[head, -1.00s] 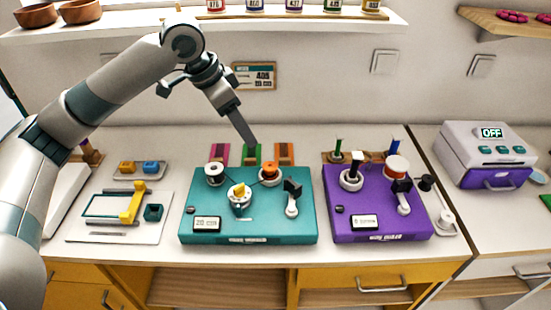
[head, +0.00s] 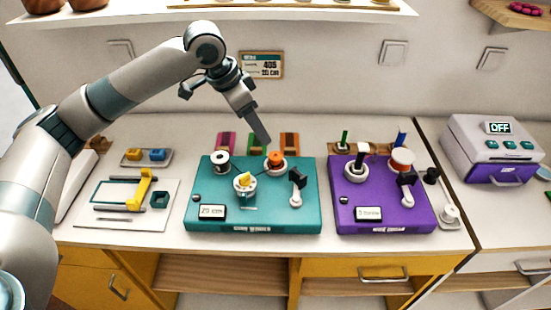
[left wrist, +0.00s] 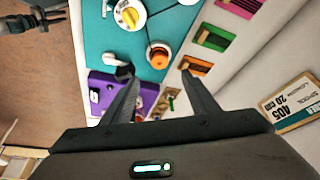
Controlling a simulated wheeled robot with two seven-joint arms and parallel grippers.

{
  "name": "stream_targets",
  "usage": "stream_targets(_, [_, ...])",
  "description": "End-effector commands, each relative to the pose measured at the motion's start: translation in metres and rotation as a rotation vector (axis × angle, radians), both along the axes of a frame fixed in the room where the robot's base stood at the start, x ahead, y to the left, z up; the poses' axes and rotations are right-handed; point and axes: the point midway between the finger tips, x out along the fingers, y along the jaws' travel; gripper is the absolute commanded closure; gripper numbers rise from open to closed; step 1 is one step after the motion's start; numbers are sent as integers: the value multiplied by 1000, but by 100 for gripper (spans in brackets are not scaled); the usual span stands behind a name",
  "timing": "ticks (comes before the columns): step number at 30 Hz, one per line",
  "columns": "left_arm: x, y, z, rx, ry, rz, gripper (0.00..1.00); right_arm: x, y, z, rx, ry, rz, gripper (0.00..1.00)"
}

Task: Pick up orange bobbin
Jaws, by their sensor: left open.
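The orange bobbin (head: 275,157) sits on a white round seat at the back right of the teal board (head: 228,215). In the left wrist view the orange bobbin (left wrist: 159,57) shows beyond and between my fingertips, clear of them. My left gripper (head: 265,139) is above and just behind-left of the bobbin in the head view, its fingers pointing down. In the left wrist view the left gripper (left wrist: 160,74) is open with nothing between its fingers. My right gripper is not seen in the head view.
A white bobbin (head: 221,159) and a yellow-topped part (head: 244,181) share the teal board. Pink, green and orange holders (head: 289,143) stand behind it. The purple board (head: 385,213) with posts and a red-and-white spool (head: 401,159) is to the right. The wall is close behind.

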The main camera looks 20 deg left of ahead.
Motion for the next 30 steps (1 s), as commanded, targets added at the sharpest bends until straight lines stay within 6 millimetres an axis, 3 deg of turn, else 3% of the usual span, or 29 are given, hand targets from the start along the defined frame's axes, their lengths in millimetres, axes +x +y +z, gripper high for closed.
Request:
stream_targets(6, [10, -11, -36, 0, 4, 1, 46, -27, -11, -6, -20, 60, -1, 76])
stream_targets(12, [16, -17, -57, -1, 1, 1, 46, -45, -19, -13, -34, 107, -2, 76])
stream_targets(30, [19, -20, -67, 0, 0, 1, 46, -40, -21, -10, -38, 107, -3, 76])
